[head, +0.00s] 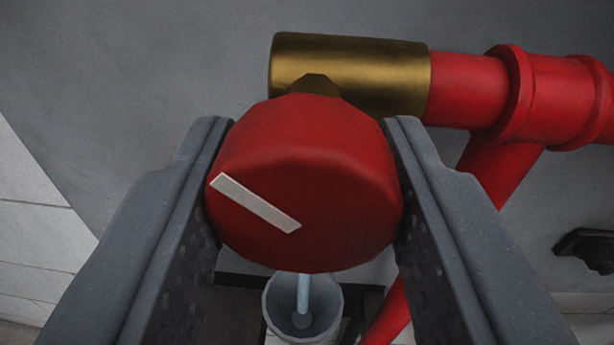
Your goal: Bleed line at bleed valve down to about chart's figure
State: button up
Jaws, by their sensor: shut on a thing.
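The bleed valve has a red round knob (310,170) with a white pointer bar (255,203) that slants down to the right. Behind the knob is its brass body (350,75), joined to a red pipe (468,90) at right. My gripper (305,190) is shut on the knob, one finger touching each side. A pale blue stream (303,293) shows below the knob and runs down into a grey bucket (330,296). The valve outlet is hidden behind the knob. No gauge or chart is in view.
A red pipe collar (517,95) is at upper right, and a red branch pipe slants down behind my right finger. A dark fitting (588,250) is at far right. A grey wall (150,70) lies behind, with pale blocks at left.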

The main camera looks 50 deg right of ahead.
jog(key=o, duration=1)
jog(key=shift+d+r, duration=0.1)
jog(key=f+b+v, duration=0.1)
jog(key=b+v, duration=0.1)
jog(key=v, duration=1.1)
jog(key=shift+s+a+r, duration=0.2)
jog(key=shift+a+r, duration=0.15)
jog(key=shift+r, duration=0.15)
